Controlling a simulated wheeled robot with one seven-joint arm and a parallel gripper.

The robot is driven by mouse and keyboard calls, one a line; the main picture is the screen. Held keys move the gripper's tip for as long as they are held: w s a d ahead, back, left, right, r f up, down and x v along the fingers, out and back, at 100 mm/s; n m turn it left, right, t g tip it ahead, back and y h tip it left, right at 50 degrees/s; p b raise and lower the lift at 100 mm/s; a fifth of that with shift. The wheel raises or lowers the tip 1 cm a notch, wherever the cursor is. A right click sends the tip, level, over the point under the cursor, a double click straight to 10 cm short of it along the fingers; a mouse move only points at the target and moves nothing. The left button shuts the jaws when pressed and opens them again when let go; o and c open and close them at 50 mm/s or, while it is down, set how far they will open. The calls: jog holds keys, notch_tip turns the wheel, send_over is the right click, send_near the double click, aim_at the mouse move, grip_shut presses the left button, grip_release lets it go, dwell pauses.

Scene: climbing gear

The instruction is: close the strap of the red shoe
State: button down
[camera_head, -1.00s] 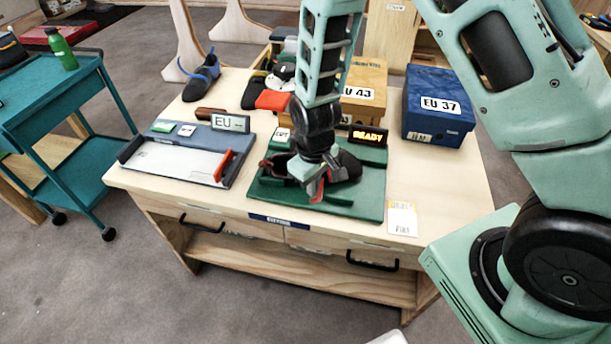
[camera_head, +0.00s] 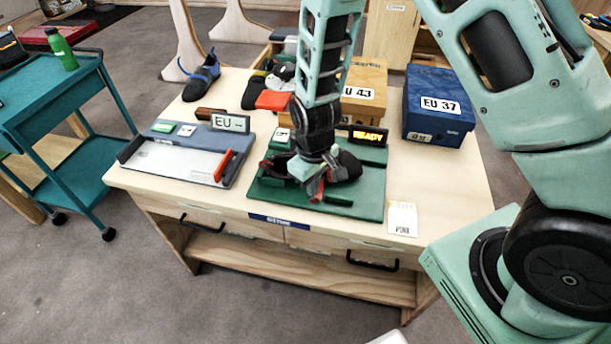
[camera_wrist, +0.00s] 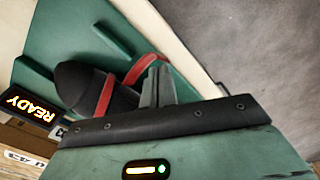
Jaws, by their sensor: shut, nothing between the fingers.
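The shoe, black with red straps, lies on a green board on the table. Its dark toe (camera_head: 348,165) shows right of my gripper (camera_head: 318,184) in the head view. In the wrist view the dark toe (camera_wrist: 75,82) points left. One red strap (camera_wrist: 104,95) crosses the shoe, and another red strap piece (camera_wrist: 142,66) loops up beside my gripper fingers (camera_wrist: 158,82). My gripper is shut and points down at the shoe. The fingertips are close to the red strap; I cannot tell whether they touch. My wrist hides part of the shoe.
The green board (camera_head: 365,205) has raised green blocks and a lit READY sign (camera_head: 368,136) behind. A measuring board (camera_head: 180,160) lies left. Shoe boxes, blue (camera_head: 437,105) and orange (camera_head: 368,75), stand at the back. A white card (camera_head: 403,218) lies at front right.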

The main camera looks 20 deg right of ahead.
jog(key=shift+w, duration=0.1)
jog(key=shift+w+d+r, duration=0.2)
jog(key=shift+w+d, duration=0.7)
jog(key=shift+w, duration=0.25)
jog(key=w+d+r+p, duration=0.2)
jog(key=w, duration=0.1)
jog(key=shift+w+d+r, duration=0.1)
jog(key=shift+d+r, duration=0.05)
jog(key=shift+r, duration=0.25)
dwell(0.5)
jog(key=shift+w+d+r, duration=0.1)
jog(key=shift+w+d, duration=0.65)
jog(key=shift+w, duration=0.25)
jog(key=shift+w+d+r, duration=0.1)
jog(key=shift+w+d, duration=0.6)
jog(key=shift+w, duration=0.25)
jog(key=shift+p, duration=0.3)
